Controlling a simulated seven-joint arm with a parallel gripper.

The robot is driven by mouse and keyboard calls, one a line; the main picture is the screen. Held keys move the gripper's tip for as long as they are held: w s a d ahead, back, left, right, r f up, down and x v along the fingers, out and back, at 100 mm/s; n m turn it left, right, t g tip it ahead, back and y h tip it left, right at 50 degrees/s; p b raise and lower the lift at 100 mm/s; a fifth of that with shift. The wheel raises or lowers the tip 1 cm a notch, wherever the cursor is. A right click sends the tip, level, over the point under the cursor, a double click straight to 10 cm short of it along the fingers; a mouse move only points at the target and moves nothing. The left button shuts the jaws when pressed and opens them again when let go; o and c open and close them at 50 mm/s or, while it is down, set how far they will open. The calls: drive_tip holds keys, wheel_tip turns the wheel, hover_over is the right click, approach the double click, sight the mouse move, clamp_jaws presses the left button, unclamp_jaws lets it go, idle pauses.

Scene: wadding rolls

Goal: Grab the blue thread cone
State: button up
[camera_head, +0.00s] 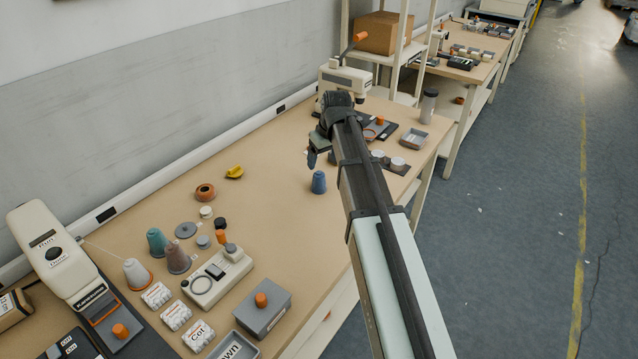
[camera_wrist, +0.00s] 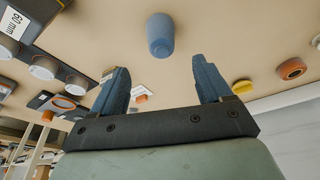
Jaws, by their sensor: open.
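The blue thread cone (camera_head: 319,183) stands upright on the wooden table, near its right edge, in the head view. In the wrist view the blue cone (camera_wrist: 160,35) appears beyond my fingertips, between the lines of the two fingers and apart from both. My gripper (camera_wrist: 161,75) is open with nothing between its fingers. In the head view my gripper (camera_head: 312,158) hangs above the table, just behind and slightly left of the cone. My arm comes in from the lower right and hides part of the table.
A yellow item (camera_head: 235,172) and an orange-brown ring (camera_head: 205,192) lie left of the cone. Teal (camera_head: 157,241), brown and white cones stand farther front left. A dark holder with grey-topped jars (camera_head: 397,164) sits right of my arm. Table around the blue cone is clear.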

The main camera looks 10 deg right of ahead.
sight(319, 174)
drive_tip(key=shift+x, duration=4.45)
drive_tip(key=shift+s+a, duration=0.15)
drive_tip(key=shift+c, duration=0.2)
drive_tip(key=c, duration=1.2)
drive_tip(key=shift+o, duration=0.2)
